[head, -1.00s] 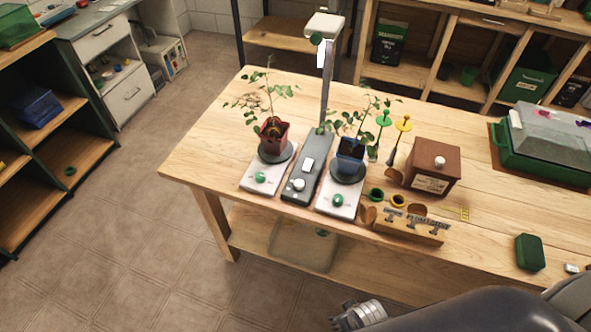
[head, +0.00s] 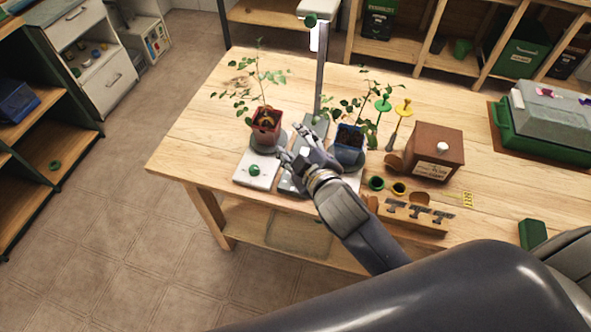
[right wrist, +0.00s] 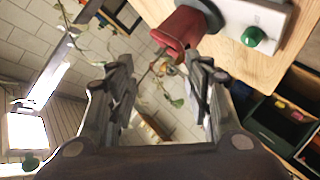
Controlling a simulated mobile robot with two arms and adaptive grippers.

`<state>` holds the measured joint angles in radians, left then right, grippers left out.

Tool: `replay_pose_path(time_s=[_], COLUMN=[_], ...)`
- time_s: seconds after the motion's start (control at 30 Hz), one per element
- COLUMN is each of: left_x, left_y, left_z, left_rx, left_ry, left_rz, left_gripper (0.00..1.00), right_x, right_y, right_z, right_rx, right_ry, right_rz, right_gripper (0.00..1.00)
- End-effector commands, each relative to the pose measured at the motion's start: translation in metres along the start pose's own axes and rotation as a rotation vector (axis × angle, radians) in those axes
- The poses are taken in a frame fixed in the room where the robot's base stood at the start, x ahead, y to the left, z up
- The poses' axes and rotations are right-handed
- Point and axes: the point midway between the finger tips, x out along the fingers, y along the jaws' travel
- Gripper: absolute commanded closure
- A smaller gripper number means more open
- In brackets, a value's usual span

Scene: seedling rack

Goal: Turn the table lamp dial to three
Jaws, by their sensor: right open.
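The table lamp has a grey base on the bench between two white plant stands, a tall grey post (head: 323,80) and a pale head (head: 318,7) at the top. My right gripper (head: 291,143) is open and empty over the lamp base, and its hand and forearm hide most of the base and the dial. I cannot read the dial's setting. In the right wrist view the two fingers (right wrist: 162,70) are spread apart, with the lamp's lit head (right wrist: 24,131) at the left. My left gripper is not in view.
A red pot (head: 266,127) with a plant stands left of the gripper, on a stand with a green knob (head: 254,170). A blue pot (head: 349,143) with a plant is close on the right. A brown box (head: 437,150) and a green case (head: 545,142) stand farther right.

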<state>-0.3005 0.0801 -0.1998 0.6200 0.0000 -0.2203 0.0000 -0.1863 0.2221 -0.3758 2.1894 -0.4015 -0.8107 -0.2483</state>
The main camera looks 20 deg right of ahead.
Motion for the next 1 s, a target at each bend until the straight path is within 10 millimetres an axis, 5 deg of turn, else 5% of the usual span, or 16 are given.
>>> replay_pose_path(time_s=[0.1, 0.2, 0.3, 0.43, 0.53, 0.63, 0.83, 0.87, 1.0], left_x=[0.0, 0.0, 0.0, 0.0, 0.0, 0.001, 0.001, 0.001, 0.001], left_y=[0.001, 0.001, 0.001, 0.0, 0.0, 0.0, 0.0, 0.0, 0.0], left_z=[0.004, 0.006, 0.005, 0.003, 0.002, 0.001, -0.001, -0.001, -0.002], left_rx=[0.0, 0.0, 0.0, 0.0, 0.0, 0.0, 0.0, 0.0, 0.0], left_ry=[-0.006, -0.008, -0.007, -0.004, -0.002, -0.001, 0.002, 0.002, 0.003], left_rz=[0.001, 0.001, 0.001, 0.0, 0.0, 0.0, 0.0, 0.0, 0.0], left_gripper=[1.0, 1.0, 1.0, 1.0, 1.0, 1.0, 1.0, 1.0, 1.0], right_x=[0.009, -0.004, -0.029, -0.068, -0.093, -0.108, -0.091, -0.085, -0.043], right_y=[0.032, 0.039, 0.029, -0.008, -0.05, -0.093, -0.147, -0.149, -0.125], right_z=[-0.096, -0.171, -0.235, -0.289, -0.304, -0.294, -0.211, -0.193, -0.108], right_rx=[-0.272, -0.518, -0.776, -1.129, -1.412, -1.704, -2.302, 2.25, 1.971], right_ry=[0.296, 0.537, 0.774, 1.074, 1.3, 1.525, 1.973, -1.919, -1.665], right_rz=[0.163, 0.3, 0.435, 0.599, 0.706, 0.785, 0.797, -0.728, -0.38], right_gripper=[0.54, 0.54, 0.54, 0.54, 0.54, 0.54, 0.54, 0.54, 0.54])
